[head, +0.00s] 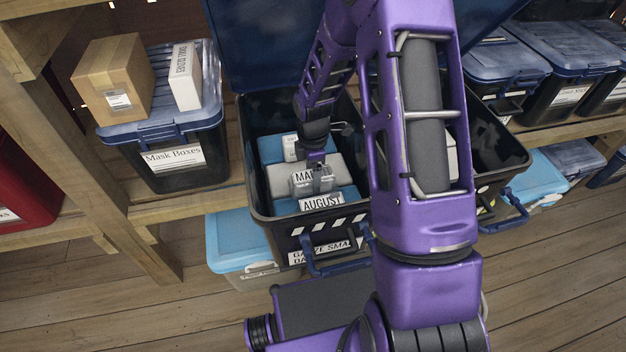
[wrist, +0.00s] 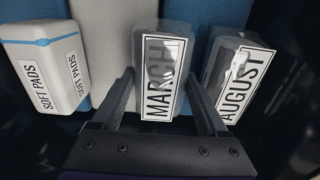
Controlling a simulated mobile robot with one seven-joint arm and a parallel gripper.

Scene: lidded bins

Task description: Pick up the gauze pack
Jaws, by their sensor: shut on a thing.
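A clear-wrapped grey gauze pack labelled MARCH (wrist: 160,75) lies between my gripper's fingers in the wrist view. My gripper (wrist: 162,85) is shut on its two sides. In the head view the MARCH pack (head: 302,181) is inside an open black bin (head: 258,190), and my gripper (head: 319,172) reaches down to it from above. A similar pack labelled AUGUST (wrist: 243,80) is just right of the right finger in the wrist view. A white box marked SOFT PADS (wrist: 45,65) lies to the left, apart from the fingers. The bin's front label is partly readable as GAUZE SMA.
The bin's walls surround my gripper closely, and its blue lid (head: 255,45) stands open behind. Another open black bin (head: 500,150) is to the right, partly hidden by my arm. A lidded Mask Boxes bin (head: 190,170) stands left, with a cardboard box (head: 115,80) on top.

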